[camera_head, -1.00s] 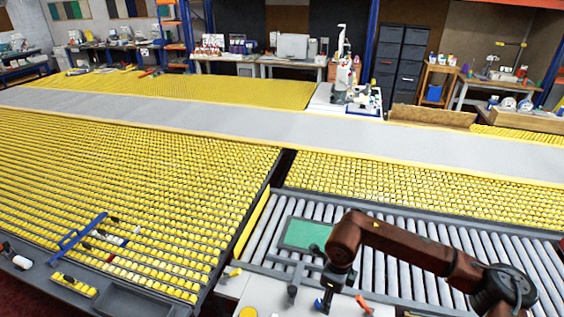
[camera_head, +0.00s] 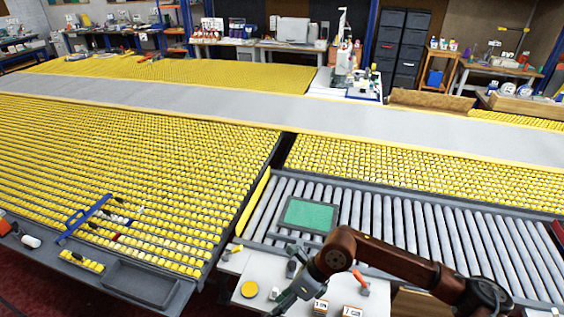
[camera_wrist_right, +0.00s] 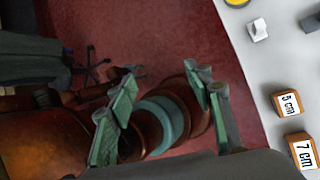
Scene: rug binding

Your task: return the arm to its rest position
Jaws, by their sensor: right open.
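My right arm (camera_head: 385,262), reddish brown, reaches in from the lower right of the head view, bent at the wrist. My right gripper (camera_head: 284,298) hangs near the front of the white table, low in the head view. In the right wrist view its two green-padded fingers (camera_wrist_right: 160,80) stand wide apart with nothing between them. The dark red floor (camera_wrist_right: 150,30) and brown and teal round parts, which look like my own body, lie beyond them. My left gripper is in neither view.
The white table (camera_head: 270,272) holds a yellow disc (camera_head: 249,290), a 5 cm block (camera_head: 321,307), a 7 cm block (camera_head: 352,311) and an orange-handled tool (camera_head: 361,283). Behind it are grey rollers (camera_head: 430,225) with a green-screened panel (camera_head: 308,215). A yellow-roller table (camera_head: 130,165) stands left.

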